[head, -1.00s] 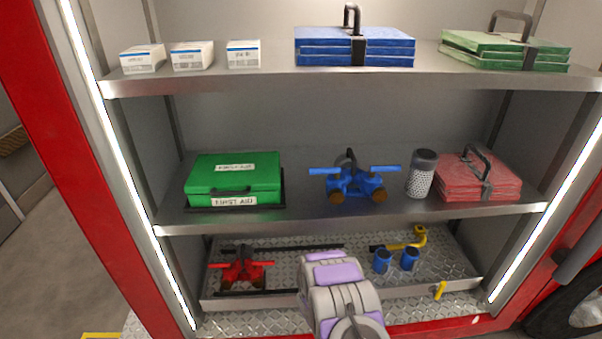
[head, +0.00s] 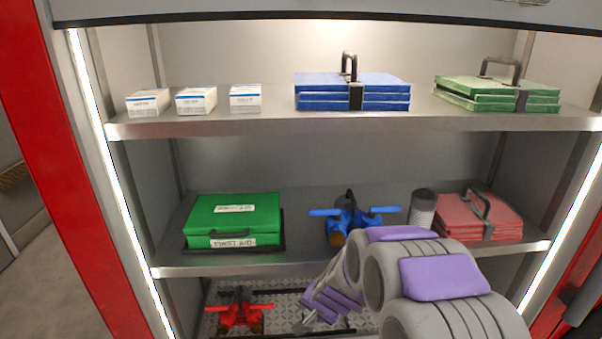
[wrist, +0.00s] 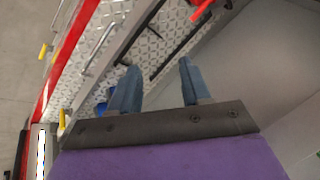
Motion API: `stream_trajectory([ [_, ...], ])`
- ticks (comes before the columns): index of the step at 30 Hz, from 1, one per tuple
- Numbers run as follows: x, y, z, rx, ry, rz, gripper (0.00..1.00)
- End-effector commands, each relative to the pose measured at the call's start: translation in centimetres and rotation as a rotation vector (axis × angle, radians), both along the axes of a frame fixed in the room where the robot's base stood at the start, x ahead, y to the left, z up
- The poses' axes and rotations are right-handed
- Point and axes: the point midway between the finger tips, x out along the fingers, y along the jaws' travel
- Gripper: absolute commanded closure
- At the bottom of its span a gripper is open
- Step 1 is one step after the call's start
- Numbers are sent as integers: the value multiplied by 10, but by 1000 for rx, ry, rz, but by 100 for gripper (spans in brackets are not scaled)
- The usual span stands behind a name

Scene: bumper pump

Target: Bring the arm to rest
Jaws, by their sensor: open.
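My arm (head: 405,265), grey with purple pads, rises in front of the shelves at the lower right of the head view. It reaches down and left toward the lowest compartment. My gripper (wrist: 155,85) shows in the wrist view with its two blue-grey fingers apart and nothing between them. It points at the diamond-plate floor (wrist: 160,35) of the lowest compartment. The arm hides part of the blue valve fitting (head: 348,215) on the middle shelf and the right part of the bottom compartment.
The middle shelf (head: 300,263) holds a green first aid case (head: 233,217), a perforated cylinder (head: 422,207) and red pads (head: 480,215). White boxes, blue pads (head: 350,92) and green pads (head: 495,93) sit on the top shelf. A red valve (head: 240,312) lies at the bottom left.

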Motion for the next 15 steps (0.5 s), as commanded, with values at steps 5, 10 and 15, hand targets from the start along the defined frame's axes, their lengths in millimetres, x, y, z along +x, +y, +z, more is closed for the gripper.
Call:
stream_trajectory([
  [5, -56, 1, 46, -3, 59, 152, 53],
  [10, -119, -7, 77, -34, 135, 287, 53],
  [15, -188, -26, 102, -88, 224, 399, 53],
])
